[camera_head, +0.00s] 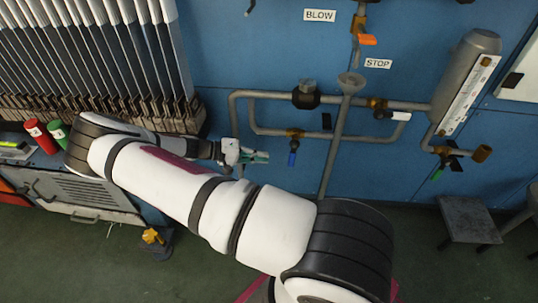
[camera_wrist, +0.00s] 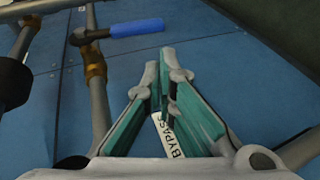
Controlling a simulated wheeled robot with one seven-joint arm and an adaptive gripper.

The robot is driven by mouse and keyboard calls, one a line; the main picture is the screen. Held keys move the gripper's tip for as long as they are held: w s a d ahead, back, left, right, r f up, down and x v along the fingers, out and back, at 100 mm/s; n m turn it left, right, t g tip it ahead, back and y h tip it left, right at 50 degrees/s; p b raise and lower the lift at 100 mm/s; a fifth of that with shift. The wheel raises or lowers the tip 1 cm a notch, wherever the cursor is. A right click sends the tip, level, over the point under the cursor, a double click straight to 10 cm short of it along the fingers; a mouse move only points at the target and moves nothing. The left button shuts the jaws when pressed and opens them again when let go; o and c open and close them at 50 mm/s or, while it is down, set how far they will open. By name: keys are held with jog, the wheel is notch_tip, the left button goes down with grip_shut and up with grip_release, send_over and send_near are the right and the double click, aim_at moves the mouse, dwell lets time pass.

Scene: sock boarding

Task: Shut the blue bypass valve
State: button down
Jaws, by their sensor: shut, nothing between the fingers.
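The blue bypass valve has a blue lever handle (camera_head: 292,158) that hangs down from its brass body (camera_head: 294,133) on the lower grey pipe. The lever stands across the pipe's line. In the wrist view the blue handle (camera_wrist: 137,27) points right from the brass body (camera_wrist: 93,65). My gripper (camera_head: 267,156) is shut and empty, just left of the handle and apart from it. In the wrist view my gripper's teal-padded fingers (camera_wrist: 165,60) meet below the handle. A white BYPASS label (camera_wrist: 168,135) on the wall shows partly behind the fingers.
A white-handled valve (camera_head: 400,116) sits right on the pipes, and an orange-handled one (camera_head: 368,40) above. A green-handled valve (camera_head: 438,172) is below the grey cylinder (camera_head: 465,75). A funnel pipe (camera_head: 335,140) slants down right of the blue handle. A grey stool (camera_head: 468,218) stands lower right.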

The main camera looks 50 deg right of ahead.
jog(key=w+a+p, duration=0.1)
jog(key=w+a, duration=0.3)
jog(key=a, duration=0.2)
jog(key=shift+w+r, duration=0.15)
dwell(0.4)
